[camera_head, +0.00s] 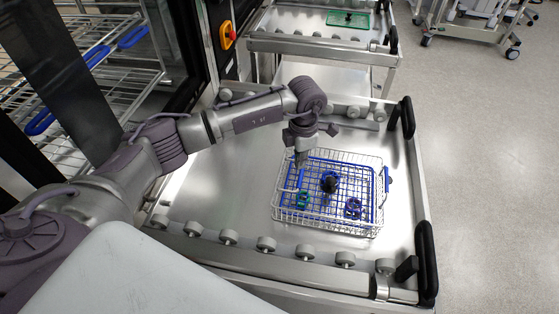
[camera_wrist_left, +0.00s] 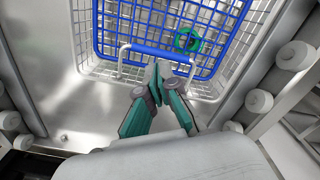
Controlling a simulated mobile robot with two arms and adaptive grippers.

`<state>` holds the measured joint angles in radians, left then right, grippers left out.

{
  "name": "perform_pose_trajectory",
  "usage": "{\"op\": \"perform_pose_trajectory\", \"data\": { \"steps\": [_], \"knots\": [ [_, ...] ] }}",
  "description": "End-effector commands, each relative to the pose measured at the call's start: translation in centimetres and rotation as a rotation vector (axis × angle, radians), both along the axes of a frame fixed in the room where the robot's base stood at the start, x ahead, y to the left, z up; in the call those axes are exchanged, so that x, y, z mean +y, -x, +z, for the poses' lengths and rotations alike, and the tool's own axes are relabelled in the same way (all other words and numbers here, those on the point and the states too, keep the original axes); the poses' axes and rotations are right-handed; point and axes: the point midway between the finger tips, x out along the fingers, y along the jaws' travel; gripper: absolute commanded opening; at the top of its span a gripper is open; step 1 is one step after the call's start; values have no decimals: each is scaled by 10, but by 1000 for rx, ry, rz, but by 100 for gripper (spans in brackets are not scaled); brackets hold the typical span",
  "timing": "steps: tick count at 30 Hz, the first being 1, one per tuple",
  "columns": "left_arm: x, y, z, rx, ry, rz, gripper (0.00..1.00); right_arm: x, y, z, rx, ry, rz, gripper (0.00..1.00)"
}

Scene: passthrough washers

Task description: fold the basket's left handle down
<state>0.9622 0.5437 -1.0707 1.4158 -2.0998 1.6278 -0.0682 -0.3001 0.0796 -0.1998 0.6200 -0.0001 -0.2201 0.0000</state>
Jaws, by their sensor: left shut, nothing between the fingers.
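The wire basket (camera_head: 328,228) sits on the metal trolley top in the head view, with blue edging and a blue grid. Its left handle (camera_wrist_left: 150,51) is a blue grip on bent wire ends, across the basket's near side in the wrist view. The grip lies over the basket's edge there; I cannot tell its exact tilt. My left gripper (camera_head: 301,160) is over the basket's left part. Its fingertips (camera_wrist_left: 162,68) are shut and empty, close beside the handle's grip; I cannot tell whether they touch it. My right gripper is not in view.
The basket holds a green ring part (camera_wrist_left: 187,40), a dark part (camera_head: 329,182) and a blue part (camera_head: 353,207). Rollers (camera_head: 266,244) line the trolley's near edge. A washer rack (camera_head: 95,60) stands at left, another trolley (camera_head: 320,43) behind. Bare metal surrounds the basket.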

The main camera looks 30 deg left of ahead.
Motion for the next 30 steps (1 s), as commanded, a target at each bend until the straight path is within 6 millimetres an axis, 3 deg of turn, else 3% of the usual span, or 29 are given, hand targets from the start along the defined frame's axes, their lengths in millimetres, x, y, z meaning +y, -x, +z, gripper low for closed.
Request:
{"op": "perform_pose_trajectory", "data": {
  "steps": [15,30],
  "knots": [
    [0,0,63,-1,0,0,0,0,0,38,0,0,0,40],
    [0,0,64,0,0,0,0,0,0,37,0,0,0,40]
  ]
}}
